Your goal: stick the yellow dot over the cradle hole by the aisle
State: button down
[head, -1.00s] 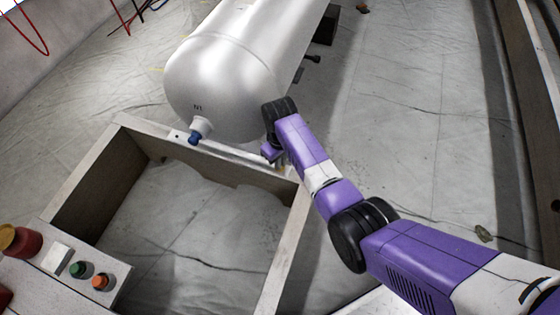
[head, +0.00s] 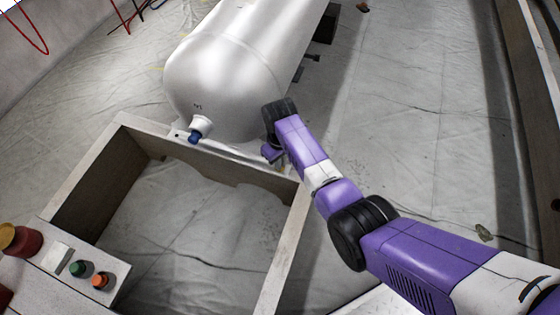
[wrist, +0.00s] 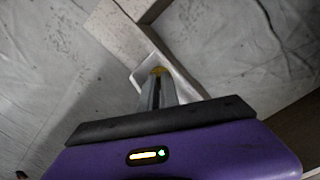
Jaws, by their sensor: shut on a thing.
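My gripper (wrist: 157,88) is shut, with a small yellow dot (wrist: 158,71) at its fingertips in the wrist view. The tips are over a pale, light-edged piece (wrist: 178,72) at a corner of the beams; I cannot tell whether the dot touches it. In the head view my gripper (head: 272,152) is low beside the right end of the white cradle strip (head: 215,150), under the near end of a white tank (head: 225,75). The hole at that end is not visible, hidden by the gripper and wrist. A small dark hole (head: 178,135) shows at the strip's left end.
An open wooden frame (head: 75,190) stands in front of the tank. A blue-capped nozzle (head: 197,133) sticks out of the tank. A panel with green and orange buttons (head: 90,275) is at lower left.

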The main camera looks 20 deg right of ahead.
jog(key=shift+f, duration=0.45)
dwell(0.4)
jog(key=c, duration=1.5)
grip_release()
jog(key=shift+d, duration=0.15)
jog(key=r+p, duration=0.3)
jog(key=r, duration=0.5)
jog(key=shift+a+p, duration=0.2)
jog(key=shift+p, duration=0.1)
